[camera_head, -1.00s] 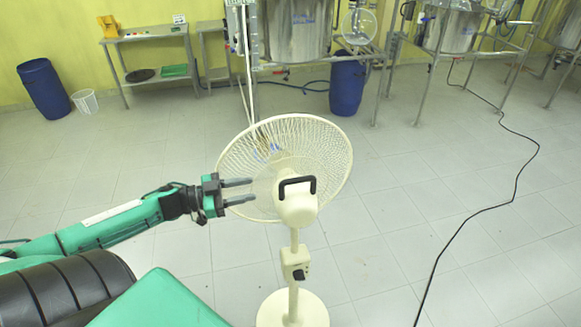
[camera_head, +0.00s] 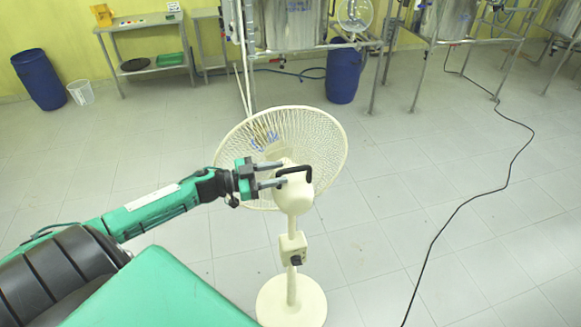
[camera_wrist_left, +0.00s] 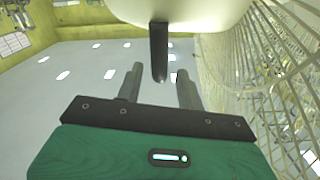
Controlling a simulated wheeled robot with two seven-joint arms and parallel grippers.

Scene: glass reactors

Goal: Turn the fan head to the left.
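The cream pedestal fan stands on the tiled floor, with its round base (camera_head: 291,301) and its wire cage (camera_head: 325,142) facing away from me. A black handle (camera_head: 296,170) sits on top of the motor housing (camera_head: 293,197). My left gripper (camera_head: 280,173) is open at the handle's left side. In the left wrist view, the black handle (camera_wrist_left: 159,52) shows between the two open fingers (camera_wrist_left: 161,84), with a gap on each side. The cream housing (camera_wrist_left: 185,10) is above it and the cage wires (camera_wrist_left: 235,60) are at the right. My right gripper is not in view.
The cage lies close to the left gripper. A black cable (camera_head: 470,200) runs over the floor at the right. Blue drums (camera_head: 40,80) (camera_head: 345,77), a side table (camera_head: 140,21) and reactor frames stand at the back. The floor around the fan is clear.

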